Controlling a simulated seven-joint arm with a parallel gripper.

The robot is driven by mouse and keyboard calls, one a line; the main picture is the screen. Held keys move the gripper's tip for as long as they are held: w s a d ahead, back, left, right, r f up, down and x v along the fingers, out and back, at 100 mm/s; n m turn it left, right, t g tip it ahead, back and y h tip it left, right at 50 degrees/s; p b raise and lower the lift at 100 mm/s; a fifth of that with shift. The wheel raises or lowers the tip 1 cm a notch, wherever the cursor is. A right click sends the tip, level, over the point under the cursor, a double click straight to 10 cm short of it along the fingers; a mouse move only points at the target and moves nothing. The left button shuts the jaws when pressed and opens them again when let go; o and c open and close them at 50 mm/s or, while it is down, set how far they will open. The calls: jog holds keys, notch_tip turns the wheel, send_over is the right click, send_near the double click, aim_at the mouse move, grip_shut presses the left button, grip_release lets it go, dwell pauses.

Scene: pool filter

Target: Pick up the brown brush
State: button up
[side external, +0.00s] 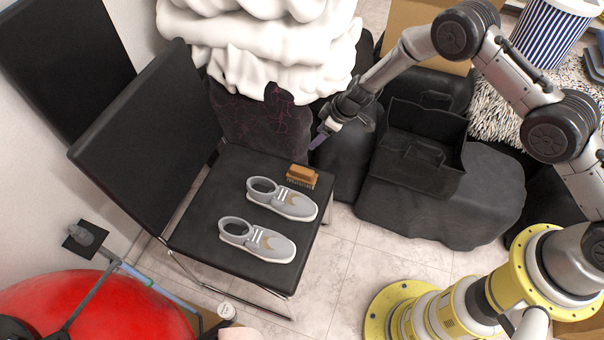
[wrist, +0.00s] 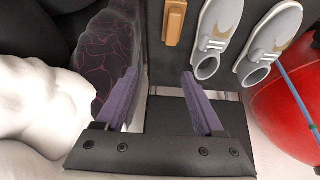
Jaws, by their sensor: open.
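The brown brush (side external: 302,176) lies on the black chair seat (side external: 205,215), near its right back corner, bristles down. In the wrist view the brush (wrist: 174,22) shows at the top, beyond the fingertips and a little right of the midpoint between them. My gripper (side external: 319,140) is above and just behind the brush in the side view, apart from it. In the wrist view its two purple fingers (wrist: 160,76) are spread wide with nothing between them.
Two grey shoes (side external: 282,199) (side external: 257,240) lie on the seat beside the brush. The chair backrest (side external: 145,135) rises at left. A black open box (side external: 420,145) stands on a dark block at right. White bulky fabric (side external: 260,45) is behind.

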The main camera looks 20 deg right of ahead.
notch_tip(320, 180, down, 3)
jog(key=s, duration=0.2)
send_over(302, 170)
jog(key=s+d, duration=0.1)
jog(key=d, duration=0.1)
jog(key=f, duration=0.7)
jog(key=shift+s+f, duration=0.2)
jog(key=shift+s+x, duration=0.2)
jog(key=shift+x, duration=1.25)
jog(key=shift+s+x, duration=0.15)
jog(key=shift+x, duration=1.3)
jog(key=shift+f, duration=0.1)
jog(key=shift+g, duration=0.3)
grip_shut()
